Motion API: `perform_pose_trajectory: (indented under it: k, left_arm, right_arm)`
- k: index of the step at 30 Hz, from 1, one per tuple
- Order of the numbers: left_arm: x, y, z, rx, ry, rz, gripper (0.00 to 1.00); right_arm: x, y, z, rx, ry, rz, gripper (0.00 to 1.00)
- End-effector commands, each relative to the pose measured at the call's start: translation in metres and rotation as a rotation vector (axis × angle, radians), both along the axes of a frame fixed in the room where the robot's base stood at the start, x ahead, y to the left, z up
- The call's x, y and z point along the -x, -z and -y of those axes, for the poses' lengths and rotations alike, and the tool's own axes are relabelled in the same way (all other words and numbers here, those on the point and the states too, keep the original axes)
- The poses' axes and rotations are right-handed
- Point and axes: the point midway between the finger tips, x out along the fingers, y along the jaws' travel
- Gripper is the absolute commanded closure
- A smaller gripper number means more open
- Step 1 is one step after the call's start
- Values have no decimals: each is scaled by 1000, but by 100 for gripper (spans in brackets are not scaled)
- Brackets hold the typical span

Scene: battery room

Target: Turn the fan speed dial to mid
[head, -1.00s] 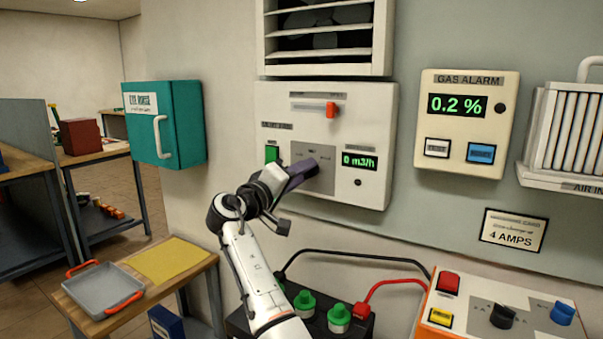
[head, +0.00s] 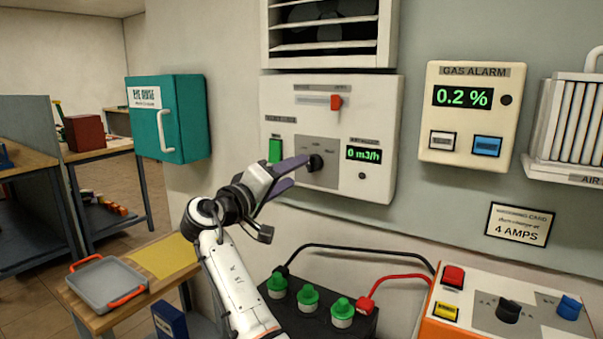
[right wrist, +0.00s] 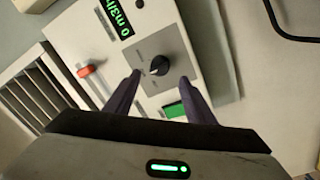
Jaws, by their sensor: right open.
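The fan panel (head: 275,178) is a white box on the wall. The dial's labels are too small to read surely. The display (head: 363,154) reads 0 m3/h. My right gripper (head: 300,172) is open, its dark fingers pointing at the dial. In the right wrist view the fingertips (right wrist: 160,78) are apart, near the dial; contact is unclear. My left gripper is out of view.
The panel also has a red slider (head: 336,102) and a green switch (head: 274,150). A vent (head: 330,58) is above it. A gas alarm (head: 440,110) hangs to the right. Below are green-capped terminals (head: 308,296) with black and red cables. A teal cabinet (head: 190,115) is at left.

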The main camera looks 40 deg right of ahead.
Motion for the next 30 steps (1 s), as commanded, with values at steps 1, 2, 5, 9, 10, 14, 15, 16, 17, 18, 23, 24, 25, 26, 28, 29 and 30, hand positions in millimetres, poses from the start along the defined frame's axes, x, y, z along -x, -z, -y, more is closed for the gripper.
perform_pose_trajectory:
  k: [1,2,5,9,10,14,15,16,17,18,23,24,25,26,28,29,30]
  left_arm:
    - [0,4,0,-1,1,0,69]
    - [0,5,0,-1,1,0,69]
    - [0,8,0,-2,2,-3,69]
    - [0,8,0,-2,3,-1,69]
    - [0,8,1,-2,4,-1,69]
    - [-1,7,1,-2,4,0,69]
    - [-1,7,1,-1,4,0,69]
    - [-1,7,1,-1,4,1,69]
    - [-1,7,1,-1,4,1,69]
    - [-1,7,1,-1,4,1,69]
    - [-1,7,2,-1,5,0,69]
    - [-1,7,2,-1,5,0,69]
    - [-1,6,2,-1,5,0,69]
    - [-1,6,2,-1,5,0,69]
    - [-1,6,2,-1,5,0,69]
    - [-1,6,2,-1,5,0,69]
    - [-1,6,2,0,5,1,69]
  right_arm:
    - [2,3,-11,0,-3,0,50]
    - [3,3,-16,0,-3,-1,50]
    - [7,3,-30,1,-2,-1,50]
    - [10,3,-41,0,0,-1,50]
    - [10,3,-42,1,1,-2,50]
    - [11,2,-44,1,1,-2,50]
    - [11,2,-44,1,1,-2,50]
    - [11,2,-44,1,1,-2,50]
    - [11,2,-44,1,1,-2,50]
    - [11,2,-44,1,1,-2,50]
    - [11,2,-44,1,1,-2,50]
    - [11,2,-44,1,1,-2,50]
    - [11,2,-44,1,1,-2,50]
    - [11,3,-44,1,1,-2,50]
    - [11,3,-44,1,1,-2,50]
    - [11,3,-44,1,1,-2,50]
    - [11,3,-44,1,1,-2,50]
